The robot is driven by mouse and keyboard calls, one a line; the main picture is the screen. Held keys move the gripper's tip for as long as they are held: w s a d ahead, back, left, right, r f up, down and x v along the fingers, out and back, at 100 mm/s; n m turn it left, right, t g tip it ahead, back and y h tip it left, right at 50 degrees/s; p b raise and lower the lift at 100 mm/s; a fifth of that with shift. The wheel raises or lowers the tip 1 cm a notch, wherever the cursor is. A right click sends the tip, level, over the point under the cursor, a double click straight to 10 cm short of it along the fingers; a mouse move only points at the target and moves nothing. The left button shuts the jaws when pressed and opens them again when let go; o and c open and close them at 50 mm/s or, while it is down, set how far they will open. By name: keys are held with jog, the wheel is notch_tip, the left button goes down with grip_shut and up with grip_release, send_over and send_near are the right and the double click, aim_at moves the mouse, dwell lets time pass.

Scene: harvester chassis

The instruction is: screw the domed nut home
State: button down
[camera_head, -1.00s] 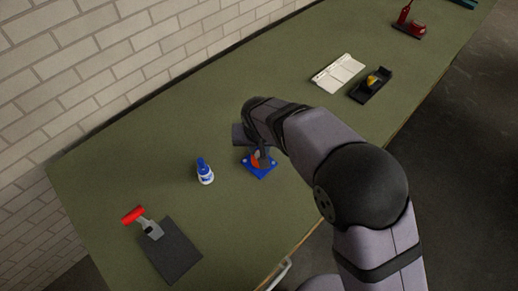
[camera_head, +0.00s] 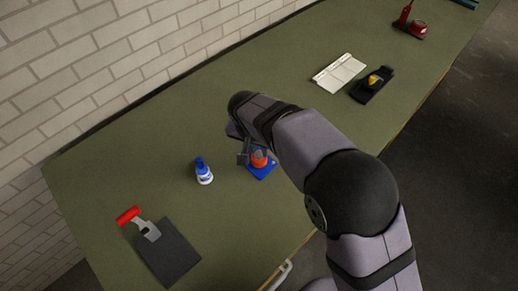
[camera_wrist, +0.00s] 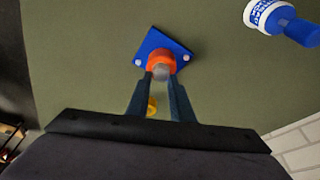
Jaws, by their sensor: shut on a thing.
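The domed nut (camera_wrist: 161,72) shows as a grey rounded piece between my fingertips in the wrist view. My gripper (camera_wrist: 160,77) is shut on it, one finger on each side. The nut sits at an orange round part (camera_wrist: 160,59) on a blue square base (camera_wrist: 160,42) with pale bolt heads at its corners. In the head view, the blue base (camera_head: 262,171) and the orange part (camera_head: 259,160) show below my wrist. The thread is hidden, and I cannot tell how far down the nut sits.
A blue and white bottle (camera_head: 204,172) stands left of the base. A red-handled scraper (camera_head: 139,222) lies by a dark mat (camera_head: 167,252). A white tray (camera_head: 340,73) and a black holder (camera_head: 371,87) with a yellow piece are farther right. The green bench between is clear.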

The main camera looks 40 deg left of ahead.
jog(key=shift+m+h, duration=0.3)
jog(key=shift+m, duration=0.6)
jog(key=shift+f+m, duration=0.1)
jog(key=shift+m, duration=0.2)
jog(key=shift+m+h, duration=0.3)
jog(key=shift+m, duration=0.6)
jog(key=shift+m+h, duration=0.4)
jog(key=shift+m, duration=1)
jog(key=shift+m+p, duration=0.4)
jog(key=shift+m, duration=0.3)
jog(key=m+h+p, duration=0.1)
jog(key=m, duration=0.2)
jog(key=shift+m+p, duration=0.3)
jog(key=shift+m+h, duration=0.3)
